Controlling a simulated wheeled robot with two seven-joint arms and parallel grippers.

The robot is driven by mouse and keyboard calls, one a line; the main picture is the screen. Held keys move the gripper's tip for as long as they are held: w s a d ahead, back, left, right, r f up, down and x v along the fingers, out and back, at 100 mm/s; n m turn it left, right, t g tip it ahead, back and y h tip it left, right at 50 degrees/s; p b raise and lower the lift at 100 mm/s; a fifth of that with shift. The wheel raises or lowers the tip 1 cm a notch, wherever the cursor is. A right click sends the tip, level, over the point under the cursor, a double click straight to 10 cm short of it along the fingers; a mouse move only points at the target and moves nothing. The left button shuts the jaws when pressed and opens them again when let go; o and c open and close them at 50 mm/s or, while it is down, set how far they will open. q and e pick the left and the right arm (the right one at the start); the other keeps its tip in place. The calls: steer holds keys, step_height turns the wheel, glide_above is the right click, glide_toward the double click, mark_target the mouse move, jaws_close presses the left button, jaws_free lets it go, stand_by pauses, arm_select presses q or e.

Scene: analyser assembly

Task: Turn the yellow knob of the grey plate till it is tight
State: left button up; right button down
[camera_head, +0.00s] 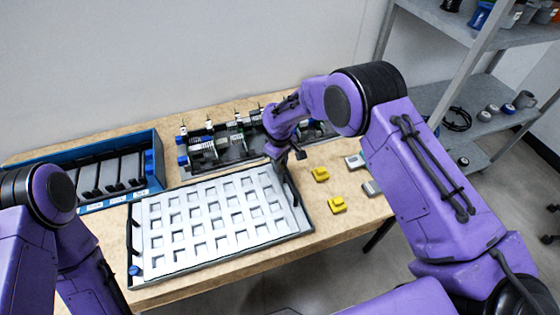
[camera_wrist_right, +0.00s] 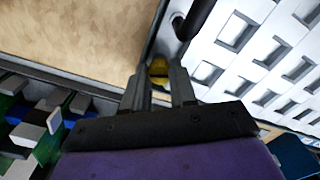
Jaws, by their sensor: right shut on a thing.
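The grey plate (camera_head: 222,188), with a pale grid of square openings, lies on the wooden table in the head view. In the right wrist view its grid (camera_wrist_right: 222,58) fills the upper right. The yellow knob (camera_wrist_right: 158,70) sits at the plate's edge, between the fingertips of my right gripper (camera_wrist_right: 160,76). The right gripper is shut on the knob from above. In the head view the right gripper (camera_head: 290,183) reaches down at the plate's right side and hides the knob. My left arm shows at the left, but its gripper is out of view.
A blue knob (camera_head: 134,270) is at the plate's near left corner. A blue tray (camera_head: 152,165) with dark slots stands at the back left. A rack of small parts (camera_head: 235,150) lies behind the plate. Yellow blocks (camera_head: 337,205) and grey blocks (camera_head: 371,188) lie to the right.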

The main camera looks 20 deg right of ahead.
steer(key=m, duration=0.5)
steer(key=shift+w+r+m, duration=0.2)
steer(key=shift+r+m, duration=0.05)
steer(key=shift+m, duration=0.05)
steer(key=m, duration=0.4)
steer(key=shift+m+p, duration=0.3)
steer(key=shift+p, duration=0.05)
steer(key=m, duration=1)
steer(key=shift+w, duration=0.1)
steer(key=m, duration=1)
steer(key=shift+r+p, duration=0.1)
steer(key=shift+p, duration=0.2)
steer(key=m, duration=0.5)
steer(key=shift+m, duration=2.4)
